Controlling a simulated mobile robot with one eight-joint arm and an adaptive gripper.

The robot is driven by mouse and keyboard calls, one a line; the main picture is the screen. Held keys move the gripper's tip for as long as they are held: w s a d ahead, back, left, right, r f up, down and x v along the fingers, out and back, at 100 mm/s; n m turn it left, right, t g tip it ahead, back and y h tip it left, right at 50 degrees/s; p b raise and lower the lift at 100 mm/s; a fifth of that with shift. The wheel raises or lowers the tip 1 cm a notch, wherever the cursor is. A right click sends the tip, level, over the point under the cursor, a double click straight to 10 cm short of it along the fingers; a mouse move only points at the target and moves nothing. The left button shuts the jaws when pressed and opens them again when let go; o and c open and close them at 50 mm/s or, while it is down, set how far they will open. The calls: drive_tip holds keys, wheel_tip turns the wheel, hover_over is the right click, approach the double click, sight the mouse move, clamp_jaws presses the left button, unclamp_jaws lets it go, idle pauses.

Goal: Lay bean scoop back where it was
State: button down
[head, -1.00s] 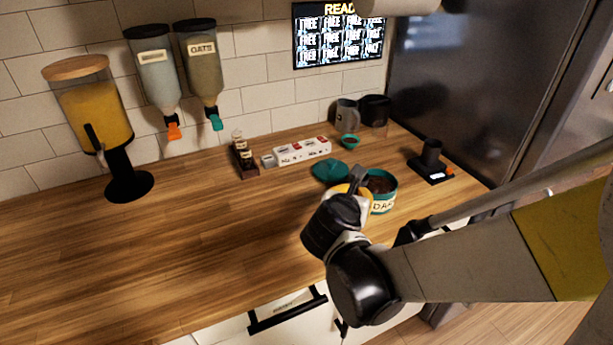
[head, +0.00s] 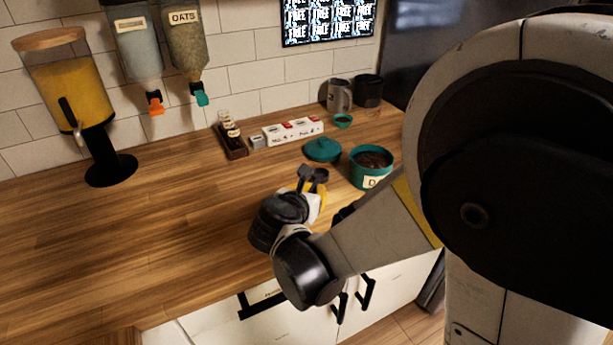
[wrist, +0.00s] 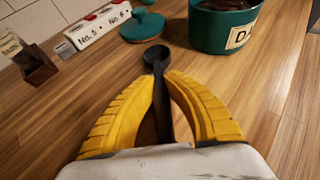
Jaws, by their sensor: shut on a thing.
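The bean scoop (wrist: 157,62) is black with a small round bowl and a long handle. My gripper (wrist: 163,85) has yellow fingers shut on its handle, and the bowl points away from me, beyond the fingertips. In the head view my gripper (head: 311,192) is over the counter to the left of the teal canister, and the scoop (head: 318,175) shows dark at its tip. I cannot tell whether the scoop touches the wood. The teal canister (head: 366,178) is open, with dark contents inside. Its teal lid (head: 322,150) lies on the counter behind it.
A white numbered box (head: 293,131) and a small wooden rack of vials (head: 231,141) stand behind. A grey mug (head: 339,96) and a small teal bowl (head: 343,120) are at the back. The counter (head: 160,230) is clear to the left.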

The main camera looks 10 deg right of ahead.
drive_tip(key=shift+f, duration=0.1)
drive_tip(key=c, duration=1.5)
unclamp_jaws()
drive_tip(key=shift+f, duration=0.1)
drive_tip(key=shift+c, duration=0.2)
